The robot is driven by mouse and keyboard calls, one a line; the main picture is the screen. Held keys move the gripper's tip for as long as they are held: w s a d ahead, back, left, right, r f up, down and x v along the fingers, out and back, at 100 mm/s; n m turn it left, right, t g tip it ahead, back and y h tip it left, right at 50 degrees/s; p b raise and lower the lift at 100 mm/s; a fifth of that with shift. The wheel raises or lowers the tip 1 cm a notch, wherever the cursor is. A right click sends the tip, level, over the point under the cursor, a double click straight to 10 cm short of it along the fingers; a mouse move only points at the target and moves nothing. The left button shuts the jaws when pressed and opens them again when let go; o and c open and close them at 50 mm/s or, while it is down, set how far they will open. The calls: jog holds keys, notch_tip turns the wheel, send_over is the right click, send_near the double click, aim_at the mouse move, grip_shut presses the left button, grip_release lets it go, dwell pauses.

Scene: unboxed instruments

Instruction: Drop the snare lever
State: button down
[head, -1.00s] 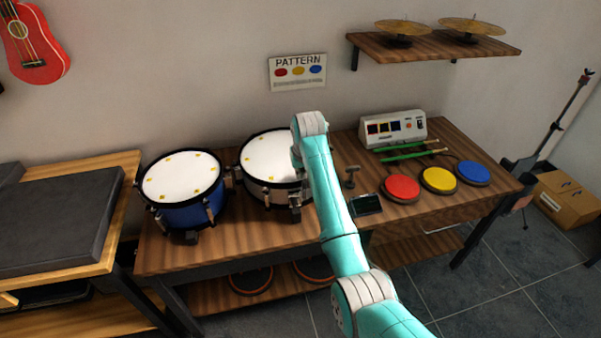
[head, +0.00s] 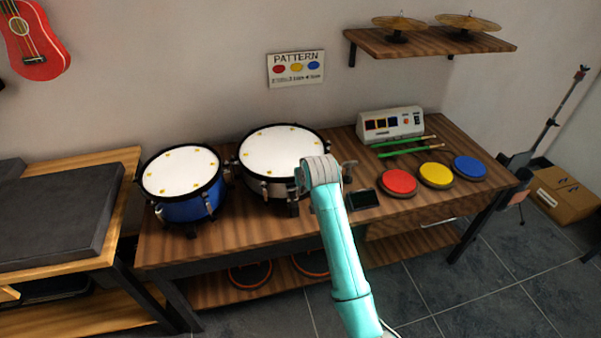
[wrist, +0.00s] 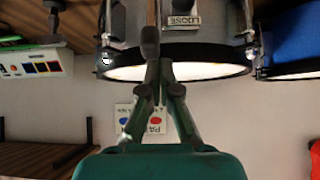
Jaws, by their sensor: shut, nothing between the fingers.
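The snare drum (head: 283,150) has a white head and grey shell and stands on the bench; my arm covers part of its front right side. In the upside-down wrist view, its grey shell (wrist: 222,30) carries a LOOSE label (wrist: 184,20). The snare lever (wrist: 150,40), a thin rod with a brown end, stands out beside that label, its end towards the drum head's rim. My gripper (wrist: 164,66) is shut and empty, its fingertips close to the lever's brown end. I cannot tell whether they touch. In the head view my arm hides the gripper and lever.
A blue drum (head: 183,197) stands left of the snare. To the right are a small dark pad (head: 362,199), red (head: 398,183), yellow (head: 436,175) and blue (head: 470,167) pads, green sticks (head: 405,151) and a control box (head: 390,123). A cymbal shelf (head: 430,46) hangs above.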

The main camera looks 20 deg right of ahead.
aim_at(303, 188)
jog(key=s+f+t, duration=0.1)
jog(key=t, duration=0.1)
jog(key=s+f+t, duration=0.1)
jog(key=s, duration=0.1)
jog(key=s+t, duration=0.1)
jog(key=t, duration=0.1)
jog(key=shift+s+f+t, duration=0.3)
jog(key=shift+f, duration=0.1)
jog(key=shift+s+f, duration=0.5)
jog(key=shift+f, duration=0.2)
jog(key=shift+s+f, duration=0.45)
jog(key=shift+f, duration=0.5)
notch_tip(303, 188, up, 5)
jog(key=w, duration=0.1)
jog(key=s, duration=0.9)
jog(key=shift+s+f, duration=0.35)
jog(key=shift+f, duration=0.05)
